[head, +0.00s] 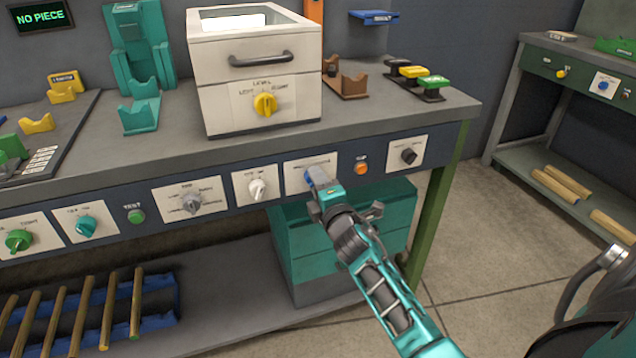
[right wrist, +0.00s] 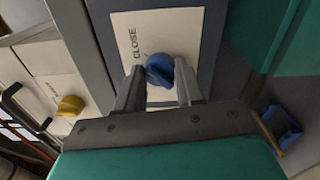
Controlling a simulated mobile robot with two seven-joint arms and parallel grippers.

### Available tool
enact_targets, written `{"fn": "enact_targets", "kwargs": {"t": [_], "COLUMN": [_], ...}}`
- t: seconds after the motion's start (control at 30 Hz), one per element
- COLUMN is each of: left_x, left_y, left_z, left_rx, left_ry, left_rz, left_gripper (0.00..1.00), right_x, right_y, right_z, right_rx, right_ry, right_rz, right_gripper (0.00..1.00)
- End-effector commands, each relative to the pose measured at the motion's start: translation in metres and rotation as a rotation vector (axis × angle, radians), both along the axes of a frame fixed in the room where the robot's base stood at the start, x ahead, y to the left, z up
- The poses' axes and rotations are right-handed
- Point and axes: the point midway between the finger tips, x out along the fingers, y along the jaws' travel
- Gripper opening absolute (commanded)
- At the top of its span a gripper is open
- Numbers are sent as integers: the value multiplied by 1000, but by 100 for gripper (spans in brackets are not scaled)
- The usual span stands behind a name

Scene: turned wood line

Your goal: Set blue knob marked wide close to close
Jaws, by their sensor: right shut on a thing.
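The blue knob (head: 308,176) sits on a white plate (head: 297,164) on the front panel of the bench. In the right wrist view the blue knob (right wrist: 160,69) shows between the two grey fingers, and the word CLOSE is legible on its plate (right wrist: 130,30). My right gripper (head: 318,182) is shut on the blue knob, and its arm comes from the lower right. The fingers hide part of the knob and the rest of the lettering, so I cannot tell which mark it points to. My left gripper is not in view.
A white knob (head: 257,188) is left of the blue knob; an orange button (head: 361,168) and a black knob (head: 408,155) are right of it. A white box with a yellow knob (head: 265,104) stands above. A teal drawer unit (head: 385,222) stands below the panel.

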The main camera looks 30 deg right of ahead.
Motion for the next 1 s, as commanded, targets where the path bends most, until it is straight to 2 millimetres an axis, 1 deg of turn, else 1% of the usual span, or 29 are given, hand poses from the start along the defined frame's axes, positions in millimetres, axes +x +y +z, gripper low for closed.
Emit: {"fn": "enact_targets", "kwargs": {"t": [0.53, 0.57, 0.8, 1.0], "left_x": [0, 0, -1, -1], "left_y": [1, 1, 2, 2], "left_z": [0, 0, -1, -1], "left_rx": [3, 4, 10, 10], "left_ry": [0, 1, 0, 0], "left_rz": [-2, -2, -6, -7], "left_gripper": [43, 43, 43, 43], "right_x": [0, 0, 0, 0], "right_y": [0, 0, 0, 0], "right_z": [-1, -1, -1, 0], "right_rx": [27, 27, 26, 25], "right_ry": [-6, -6, -5, -5], "right_rz": [0, 0, 0, 0], "right_gripper": [7, 39, 62, 63]}}
